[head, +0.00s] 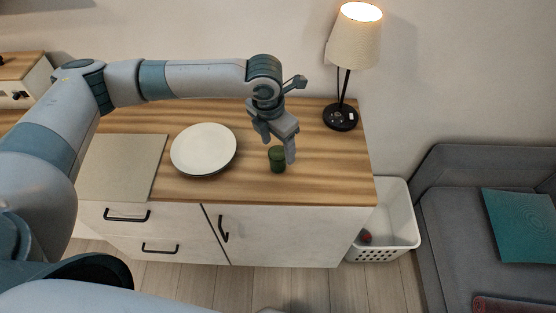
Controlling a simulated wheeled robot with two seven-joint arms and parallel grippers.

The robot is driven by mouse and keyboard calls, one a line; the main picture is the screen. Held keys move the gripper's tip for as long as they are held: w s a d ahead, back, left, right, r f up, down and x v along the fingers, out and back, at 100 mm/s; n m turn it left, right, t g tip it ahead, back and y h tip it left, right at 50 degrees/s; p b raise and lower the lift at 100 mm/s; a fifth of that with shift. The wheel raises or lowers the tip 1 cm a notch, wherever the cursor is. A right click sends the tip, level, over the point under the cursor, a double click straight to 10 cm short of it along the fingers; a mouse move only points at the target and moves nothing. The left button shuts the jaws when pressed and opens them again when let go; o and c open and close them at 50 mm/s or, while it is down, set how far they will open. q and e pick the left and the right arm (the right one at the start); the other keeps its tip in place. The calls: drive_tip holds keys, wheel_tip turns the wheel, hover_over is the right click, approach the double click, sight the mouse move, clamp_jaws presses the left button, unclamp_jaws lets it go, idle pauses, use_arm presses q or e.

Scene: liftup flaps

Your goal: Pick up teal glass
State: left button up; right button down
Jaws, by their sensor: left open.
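A small dark green-teal glass (277,161) stands upright on the wooden counter top, right of a white plate. My left gripper (279,150) is directly above and around the glass's upper part in the picture, fingers pointing down. One finger shows at the right side of the glass and the other is up to its left. The gripper is open. I cannot tell whether a finger touches the glass. My right gripper is not in view.
A white plate (204,149) and a flat board (124,167) lie left on the counter (325,183). A lit lamp (352,50) stands at the back right. A white basket (401,217) and grey sofa (455,240) are to the right. The counter's front right is clear.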

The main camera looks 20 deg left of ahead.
sight(278, 154)
use_arm(q)
drive_tip(key=shift+w+a+f+p, duration=0.1)
drive_tip(key=shift+f+p, duration=0.25)
drive_tip(key=shift+f, duration=0.1)
drive_tip(key=f, duration=0.1)
drive_tip(key=f+p, duration=0.1)
drive_tip(key=f, duration=0.1)
drive_tip(key=shift+w, duration=0.35)
drive_tip(key=shift+f, duration=0.6)
drive_tip(key=shift+w, duration=0.1)
drive_tip(key=c, duration=1.2)
